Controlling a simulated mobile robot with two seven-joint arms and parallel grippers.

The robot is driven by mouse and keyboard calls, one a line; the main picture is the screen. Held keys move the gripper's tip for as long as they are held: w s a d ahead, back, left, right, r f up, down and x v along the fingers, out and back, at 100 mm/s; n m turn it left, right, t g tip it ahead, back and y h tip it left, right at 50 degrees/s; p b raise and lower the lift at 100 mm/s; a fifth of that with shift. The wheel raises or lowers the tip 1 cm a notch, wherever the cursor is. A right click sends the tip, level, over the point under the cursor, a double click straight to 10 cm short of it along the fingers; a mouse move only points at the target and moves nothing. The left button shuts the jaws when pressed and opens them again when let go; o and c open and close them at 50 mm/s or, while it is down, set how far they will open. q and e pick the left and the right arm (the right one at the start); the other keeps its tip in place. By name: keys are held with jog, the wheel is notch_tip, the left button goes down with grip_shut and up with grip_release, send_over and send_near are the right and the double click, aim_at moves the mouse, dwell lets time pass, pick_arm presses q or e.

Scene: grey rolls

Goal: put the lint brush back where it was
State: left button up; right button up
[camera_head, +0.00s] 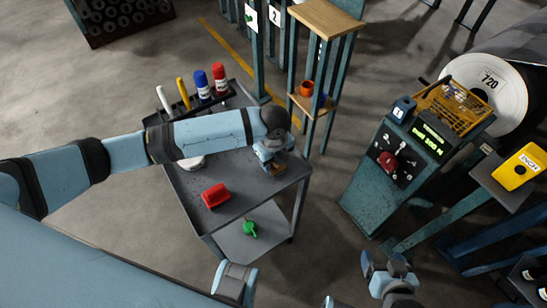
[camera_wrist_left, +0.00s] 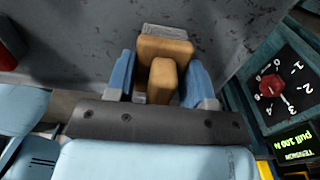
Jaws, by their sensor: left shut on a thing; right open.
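The lint brush (camera_wrist_left: 165,48) has a tan wooden body with a grey strip at its far edge. In the left wrist view it sits between the two blue fingers of my left gripper (camera_wrist_left: 163,82), which is shut on it. In the head view my left gripper (camera_head: 273,158) is over the right part of the grey cart's top (camera_head: 245,188), and a small bit of the brush (camera_head: 279,168) shows at the fingers. I cannot tell whether the brush touches the cart. My right gripper (camera_head: 386,268) is open and empty, low in the head view.
A red block (camera_head: 215,196) lies on the cart's top near the front. A blue bottle (camera_head: 202,86) and a red bottle (camera_head: 219,78) stand at its back. A green object (camera_head: 250,229) is on the lower shelf. The control console (camera_head: 385,170) stands to the right.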

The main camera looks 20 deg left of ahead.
pick_arm(q)
jog(key=o, duration=1)
jog(key=shift+c, duration=0.2)
notch_tip(320, 180, up, 12)
jog(key=p, duration=0.1)
jog(key=shift+r, duration=0.15)
